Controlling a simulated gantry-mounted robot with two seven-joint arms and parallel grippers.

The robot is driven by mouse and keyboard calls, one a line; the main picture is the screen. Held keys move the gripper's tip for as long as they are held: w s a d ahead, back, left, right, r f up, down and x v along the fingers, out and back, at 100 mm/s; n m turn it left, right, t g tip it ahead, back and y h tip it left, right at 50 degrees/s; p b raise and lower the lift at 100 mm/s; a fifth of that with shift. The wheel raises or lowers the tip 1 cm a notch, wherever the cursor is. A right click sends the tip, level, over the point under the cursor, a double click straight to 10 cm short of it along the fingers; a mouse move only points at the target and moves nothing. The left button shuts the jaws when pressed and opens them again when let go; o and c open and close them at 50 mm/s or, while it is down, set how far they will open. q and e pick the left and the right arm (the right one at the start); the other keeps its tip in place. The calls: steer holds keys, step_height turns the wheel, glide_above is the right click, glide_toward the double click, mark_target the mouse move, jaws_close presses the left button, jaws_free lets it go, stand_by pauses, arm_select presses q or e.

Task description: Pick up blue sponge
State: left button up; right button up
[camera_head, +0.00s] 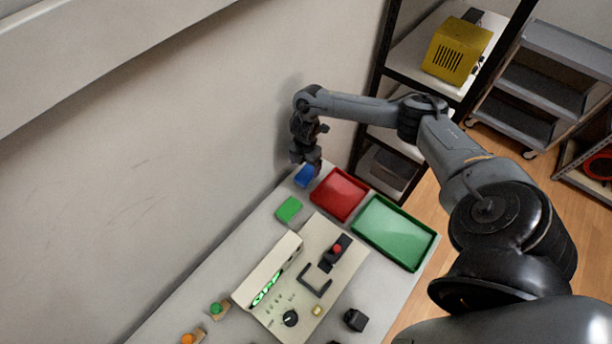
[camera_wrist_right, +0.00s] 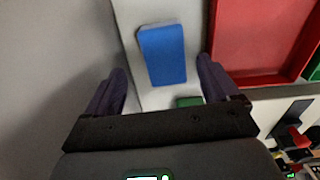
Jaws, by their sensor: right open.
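The blue sponge (camera_head: 304,176) lies on the far end of the grey table, by the wall and beside the red tray. In the right wrist view the blue sponge (camera_wrist_right: 163,55) lies flat, ahead of and between the two fingers. My right gripper (camera_head: 312,163) is over the sponge in the head view and hides part of it. In the right wrist view the gripper (camera_wrist_right: 160,80) is open, with nothing held between its fingers. My left gripper is not in view.
A red tray (camera_head: 340,194) stands right of the sponge, with a green tray (camera_head: 393,232) beyond it. A green sponge-like block (camera_head: 289,209) lies nearer. A control panel (camera_head: 300,285) fills the table's middle. The wall (camera_head: 150,150) runs close along the left.

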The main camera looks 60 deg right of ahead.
mark_target(306, 173)
steer(key=f, duration=0.4)
steer(key=shift+s+a+f, duration=0.15)
steer(key=shift+s+a, duration=0.05)
steer(key=shift+s, duration=0.1)
steer(key=shift+f+b, duration=0.3)
steer(key=shift+f, duration=0.05)
steer(key=c, duration=1)
steer(key=shift+c, duration=0.2)
steer(key=shift+r, duration=0.15)
steer(key=shift+r, duration=0.6)
step_height(306, 173, up, 3)
steer(key=shift+d+f+p, duration=0.1)
steer(key=shift+f+p, duration=0.05)
steer(key=shift+p, duration=0.3)
steer(key=s+d+r, duration=0.7)
steer(key=s, duration=0.1)
steer(key=shift+s+d, duration=0.25)
steer(key=shift+d, duration=0.15)
